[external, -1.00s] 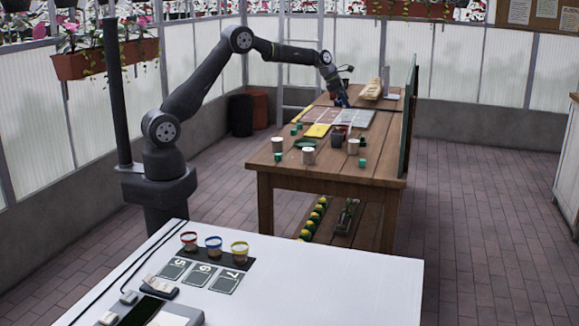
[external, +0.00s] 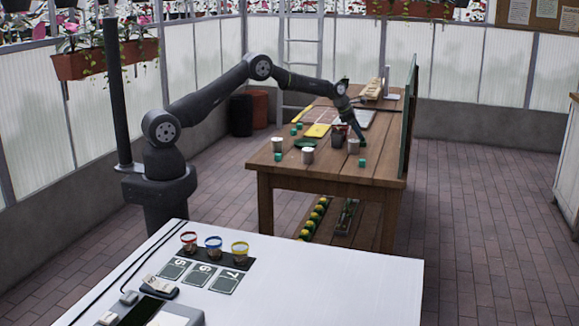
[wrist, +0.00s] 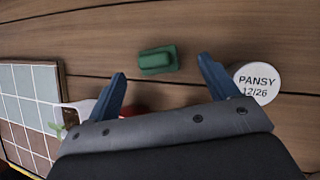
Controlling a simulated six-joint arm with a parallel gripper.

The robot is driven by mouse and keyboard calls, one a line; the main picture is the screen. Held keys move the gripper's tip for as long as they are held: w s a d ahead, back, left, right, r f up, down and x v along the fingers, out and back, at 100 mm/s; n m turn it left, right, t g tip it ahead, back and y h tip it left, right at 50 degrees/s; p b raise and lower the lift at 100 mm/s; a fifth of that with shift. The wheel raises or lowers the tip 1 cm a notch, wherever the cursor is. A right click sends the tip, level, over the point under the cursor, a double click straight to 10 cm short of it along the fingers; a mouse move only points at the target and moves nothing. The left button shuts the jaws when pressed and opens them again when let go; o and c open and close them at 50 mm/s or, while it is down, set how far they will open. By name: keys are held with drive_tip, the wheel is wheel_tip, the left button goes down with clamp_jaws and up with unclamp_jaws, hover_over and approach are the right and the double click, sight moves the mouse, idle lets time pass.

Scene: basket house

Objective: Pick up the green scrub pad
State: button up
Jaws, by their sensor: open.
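A small green block with a raised darker top, which looks like the green scrub pad (wrist: 158,60), lies on the brown wooden table. In the wrist view it sits between and slightly beyond my two blue fingertips. My gripper (wrist: 161,68) is open, with nothing between its fingers. In the external view my gripper (external: 360,137) is low over the right part of the table. A small green piece (external: 362,162) lies just in front of it there; I cannot tell surely that it is the same pad.
A white round lid marked PANSY (wrist: 256,84) is close beside my right finger. A tiled tray (wrist: 30,110) lies at left, and a red thing (wrist: 133,110) shows partly behind my left finger.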

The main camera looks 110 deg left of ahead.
sight(362, 140)
drive_tip(key=shift+a+x, duration=0.1)
drive_tip(key=shift+x, duration=1.25)
drive_tip(key=shift+a+x, duration=0.15)
drive_tip(key=shift+x, duration=1.2)
drive_tip(key=shift+s, duration=0.1)
drive_tip(key=c, duration=1.1)
